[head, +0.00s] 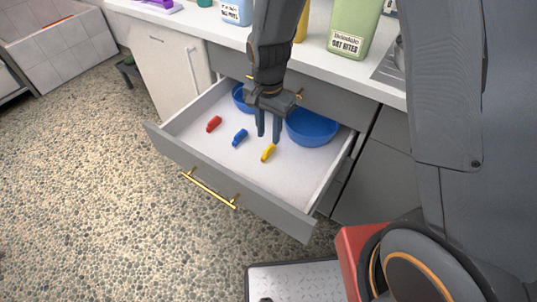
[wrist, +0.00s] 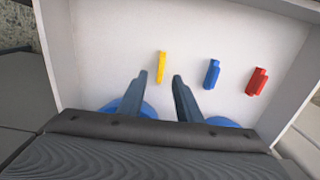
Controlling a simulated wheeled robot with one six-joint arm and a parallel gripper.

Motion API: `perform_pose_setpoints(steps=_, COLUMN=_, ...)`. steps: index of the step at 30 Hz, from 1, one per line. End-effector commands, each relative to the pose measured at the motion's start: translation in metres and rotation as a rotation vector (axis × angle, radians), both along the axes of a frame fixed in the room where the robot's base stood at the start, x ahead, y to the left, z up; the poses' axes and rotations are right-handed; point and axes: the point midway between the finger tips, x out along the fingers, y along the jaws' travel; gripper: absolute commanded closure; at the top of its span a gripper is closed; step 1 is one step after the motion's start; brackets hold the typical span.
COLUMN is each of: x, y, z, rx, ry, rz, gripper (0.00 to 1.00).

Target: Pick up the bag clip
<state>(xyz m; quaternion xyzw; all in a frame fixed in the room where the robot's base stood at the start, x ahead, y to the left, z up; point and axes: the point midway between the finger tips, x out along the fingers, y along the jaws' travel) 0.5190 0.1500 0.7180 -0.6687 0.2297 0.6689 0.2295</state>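Three bag clips lie apart on the white floor of an open drawer (head: 183,139): a red clip (head: 214,124), a blue clip (head: 240,137) and a yellow clip (head: 268,153). In the wrist view the yellow clip (wrist: 161,67) is just beyond and between my fingertips, the blue clip (wrist: 212,74) is right of it, and the red clip (wrist: 256,81) is farthest right. My gripper (head: 269,137) is open, pointing down over the drawer, with nothing between its fingers. It also shows in the wrist view (wrist: 160,78).
A large blue bowl (head: 312,128) and a smaller blue bowl (head: 242,99), partly hidden by my arm, sit at the drawer's back. The counter (head: 222,32) above holds a green oat bites container (head: 354,25). Drawer walls surround the clips.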

Motion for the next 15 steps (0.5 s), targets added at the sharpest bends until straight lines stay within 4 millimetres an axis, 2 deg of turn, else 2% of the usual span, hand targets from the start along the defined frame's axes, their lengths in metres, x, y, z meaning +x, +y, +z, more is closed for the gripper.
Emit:
perform_pose_setpoints(steps=11, x=0.001, y=0.0, z=-0.036, rx=-0.001, ry=0.002, rz=-0.002, gripper=0.68)
perform_pose_setpoints(steps=15, x=0.003, y=-0.001, z=-0.055, rx=-0.001, ry=0.003, rz=-0.002, gripper=0.68)
